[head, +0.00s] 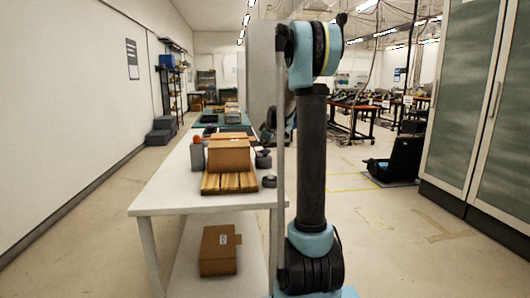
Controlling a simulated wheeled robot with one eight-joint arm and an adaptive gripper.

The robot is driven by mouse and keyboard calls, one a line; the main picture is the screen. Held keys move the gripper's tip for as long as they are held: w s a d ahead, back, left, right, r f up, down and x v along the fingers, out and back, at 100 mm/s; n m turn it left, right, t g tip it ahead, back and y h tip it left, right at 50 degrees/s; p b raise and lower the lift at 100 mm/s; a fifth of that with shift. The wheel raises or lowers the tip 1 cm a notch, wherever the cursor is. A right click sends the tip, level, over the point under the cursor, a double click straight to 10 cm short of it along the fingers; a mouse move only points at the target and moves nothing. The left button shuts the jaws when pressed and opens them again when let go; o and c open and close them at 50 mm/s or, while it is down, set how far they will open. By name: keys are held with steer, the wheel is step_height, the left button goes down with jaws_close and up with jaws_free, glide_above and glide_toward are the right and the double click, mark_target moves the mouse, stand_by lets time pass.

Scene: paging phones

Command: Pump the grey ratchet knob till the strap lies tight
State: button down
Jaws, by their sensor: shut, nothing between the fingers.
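A brown cardboard box (229,158) sits on a slatted wooden pallet (230,184) on the white table. A small dark grey knob-like piece (263,159) stands at the box's right, near the table edge. A low dark round piece (269,181) lies in front of it, beside the pallet. I cannot tell which of these is the ratchet knob. No strap can be made out at this size. My arm (312,155) stands upright right of the table and hides part of what is behind it. My gripper cannot be seen.
A grey post with an orange-red top (196,152) stands left of the box. The front left of the white table (165,198) is bare. Another carton (219,250) lies on the lower shelf. A tall cabinet (480,110) stands at the right, with open floor before it.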

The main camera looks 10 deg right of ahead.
steer(key=shift+r, duration=0.95)
steer(key=shift+r, duration=2.5)
steer(key=m+g, duration=0.2)
glide_toward(264, 150)
steer(key=s+a, duration=0.2)
steer(key=s, duration=0.6)
steer(key=s+f+m+g, duration=0.1)
steer(key=s+f+m, duration=0.25)
steer(key=s, duration=1.15)
steer(key=s+f+m+g, duration=0.1)
steer(key=s+f+m, duration=0.1)
steer(key=s+f, duration=0.3)
steer(key=s+f+m+g+h, duration=0.1)
steer(key=s+f, duration=0.5)
steer(key=s, duration=0.7)
steer(key=s+d+f+m+g+h, duration=0.1)
steer(key=s+f+m, duration=0.1)
steer(key=s+f, duration=0.4)
steer(key=s, duration=0.3)
steer(key=shift+f+m+g, duration=0.25)
steer(key=shift+m+g, duration=0.1)
steer(key=shift+g, duration=0.05)
steer(key=shift+d, duration=0.1)
